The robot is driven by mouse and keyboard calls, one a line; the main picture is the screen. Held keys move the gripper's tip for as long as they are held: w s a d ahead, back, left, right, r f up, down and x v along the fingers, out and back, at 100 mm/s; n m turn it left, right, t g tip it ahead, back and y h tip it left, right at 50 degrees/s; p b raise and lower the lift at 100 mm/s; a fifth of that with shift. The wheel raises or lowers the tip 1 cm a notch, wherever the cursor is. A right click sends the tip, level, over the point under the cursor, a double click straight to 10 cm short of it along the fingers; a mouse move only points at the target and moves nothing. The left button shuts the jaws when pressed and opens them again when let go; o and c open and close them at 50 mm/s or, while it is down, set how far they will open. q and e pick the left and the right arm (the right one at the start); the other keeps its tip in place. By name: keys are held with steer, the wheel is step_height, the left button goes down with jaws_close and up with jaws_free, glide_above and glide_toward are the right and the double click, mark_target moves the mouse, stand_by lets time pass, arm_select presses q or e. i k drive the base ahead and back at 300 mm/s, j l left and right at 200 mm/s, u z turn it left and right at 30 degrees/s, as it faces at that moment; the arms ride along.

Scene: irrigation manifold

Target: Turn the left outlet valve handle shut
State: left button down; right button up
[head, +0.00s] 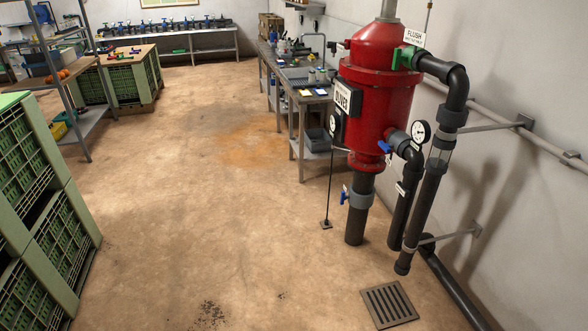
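Neither of my grippers shows in the head view. Far off at the back wall, a row of small valves with blue and dark handles (165,25) stands along a bench; they are too small to tell which is the left outlet valve or how its handle is turned. Nearer on the right, a red filter tank (375,85) labelled OLIVER has a blue handle low on its left pipe (344,196), another blue handle (385,148) near the gauge, and a green valve (404,57) under a FLUSH sign.
Green crates (45,235) stack at the left edge. A metal workbench (290,95) lines the right wall behind the tank. A crate table (125,75) and shelf rack stand at the back left. A floor grate (389,304) lies front right. The middle floor is open.

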mark_target(343, 196)
steer(key=i+j+z, duration=0.3)
steer(key=i, duration=0.15)
steer(key=i+j+z, duration=0.35)
steer(key=i+l, duration=0.05)
steer(key=i, duration=0.1)
